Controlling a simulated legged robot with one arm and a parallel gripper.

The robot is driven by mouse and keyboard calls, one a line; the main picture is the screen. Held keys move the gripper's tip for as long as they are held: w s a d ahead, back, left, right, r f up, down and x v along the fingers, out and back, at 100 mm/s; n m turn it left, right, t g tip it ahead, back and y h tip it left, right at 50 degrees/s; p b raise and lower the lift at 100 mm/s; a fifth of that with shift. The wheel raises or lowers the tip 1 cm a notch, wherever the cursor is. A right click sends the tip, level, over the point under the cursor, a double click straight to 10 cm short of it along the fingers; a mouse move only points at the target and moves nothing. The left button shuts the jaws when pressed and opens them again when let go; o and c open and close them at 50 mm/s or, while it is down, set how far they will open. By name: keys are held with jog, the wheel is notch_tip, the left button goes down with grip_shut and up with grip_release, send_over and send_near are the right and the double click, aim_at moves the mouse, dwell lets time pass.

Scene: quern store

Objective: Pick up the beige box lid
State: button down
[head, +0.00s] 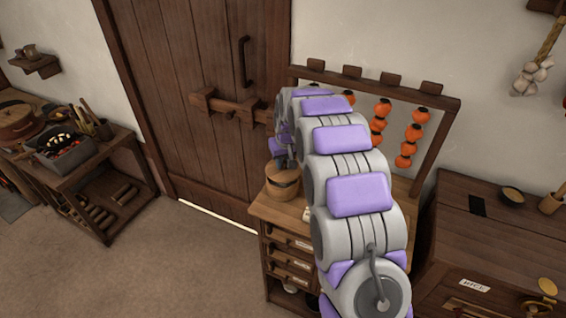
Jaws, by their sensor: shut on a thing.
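A round beige wooden box (283,187) stands at the left front corner of the wooden cabinet top. Its lid (279,173) shows as the paler upper part, right below my gripper. My gripper (284,162) points down over the box and is shut on the lid. The fingertips are small and partly covered by my own arm, so the exact grip is hard to see. I cannot tell whether the lid is raised off the box.
The small cabinet (262,212) has labelled drawers and a rack (447,104) with orange strings (408,147). A dark chest (480,240) stands right. A side table (100,150) with tools stands left. The floor (170,260) between is clear.

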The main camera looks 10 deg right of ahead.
jog(key=s+m+p, duration=0.1)
jog(key=s+p, duration=0.1)
jog(key=s, duration=1.3)
jog(key=shift+f+m, duration=0.2)
jog(key=shift+m, duration=0.2)
